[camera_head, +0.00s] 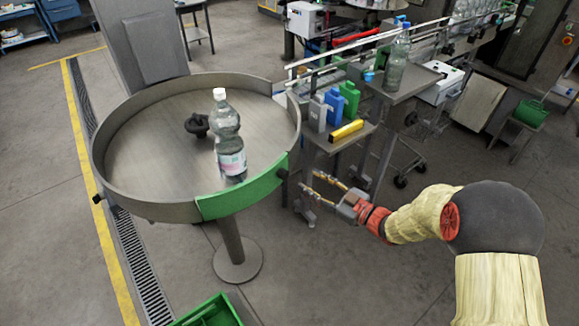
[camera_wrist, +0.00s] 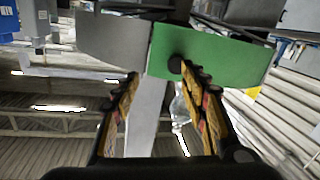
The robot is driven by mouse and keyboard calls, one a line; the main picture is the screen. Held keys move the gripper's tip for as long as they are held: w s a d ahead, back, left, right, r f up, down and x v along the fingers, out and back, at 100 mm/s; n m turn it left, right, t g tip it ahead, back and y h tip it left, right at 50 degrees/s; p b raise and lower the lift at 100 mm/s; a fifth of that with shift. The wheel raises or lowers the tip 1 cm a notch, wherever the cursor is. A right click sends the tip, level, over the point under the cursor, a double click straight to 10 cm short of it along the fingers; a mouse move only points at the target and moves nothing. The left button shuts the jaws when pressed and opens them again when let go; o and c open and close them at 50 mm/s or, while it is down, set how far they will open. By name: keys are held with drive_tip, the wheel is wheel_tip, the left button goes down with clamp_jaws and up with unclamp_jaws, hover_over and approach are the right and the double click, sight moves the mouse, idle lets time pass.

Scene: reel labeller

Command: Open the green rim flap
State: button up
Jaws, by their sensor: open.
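The green rim flap (camera_head: 243,191) forms part of the front right rim of a round metal table (camera_head: 140,207). It looks in line with the rim, so it appears shut. A dark round knob (camera_head: 282,174) sticks out at its right end. My gripper (camera_head: 313,184) is open and empty, just right of the knob and apart from it. In the wrist view the green flap (camera_wrist: 222,55) is ahead, with the knob (camera_wrist: 176,64) near the right fingertip. My gripper's fingers (camera_wrist: 163,76) are spread; whether one touches the knob I cannot tell.
A clear bottle (camera_head: 228,135) with a white cap stands on the table behind the flap. A black hub (camera_head: 197,124) sits mid-table. To the right, a side stand holds blue and green containers (camera_head: 349,97) and a yellow block (camera_head: 346,131). A green crate (camera_head: 210,312) is on the floor.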

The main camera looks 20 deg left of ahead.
sight(286, 176)
drive_tip(key=shift+n+g+y, duration=0.3)
drive_tip(key=shift+g+y, duration=0.1)
drive_tip(key=shift+g, duration=0.3)
drive_tip(key=a, duration=0.8)
drive_tip(key=shift+s+a+f, duration=0.25)
drive_tip(key=shift+s+a, duration=0.05)
drive_tip(key=shift+a, duration=0.1)
drive_tip(key=shift+c, duration=0.7)
clamp_jaws()
